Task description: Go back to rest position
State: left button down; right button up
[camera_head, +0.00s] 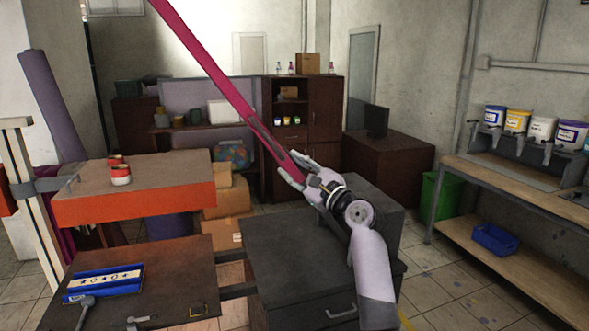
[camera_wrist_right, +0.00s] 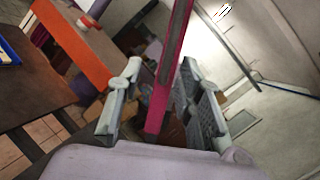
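My right gripper (camera_head: 300,172) is raised in the middle of the head view, above the dark grey cabinet. A long magenta bar (camera_head: 215,72) runs diagonally from the top edge down to this gripper. In the right wrist view my right gripper (camera_wrist_right: 158,112) has its two fingers spread apart. The magenta bar (camera_wrist_right: 172,65) shows between them, with a gap on the left finger's side. I cannot tell whether it touches the right finger. My left gripper does not show in either view.
The dark grey cabinet (camera_head: 290,245) stands below my right arm. An orange-edged table (camera_head: 135,205) with red-and-white cups (camera_head: 120,175) is left. A brown table (camera_head: 170,275) with a blue tray (camera_head: 103,283) is front left. Paint buckets (camera_head: 540,128) line the right bench. Floor is clear before it.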

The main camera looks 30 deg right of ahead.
jog(key=shift+s, duration=0.15)
jog(key=shift+f, duration=0.1)
dwell(0.3)
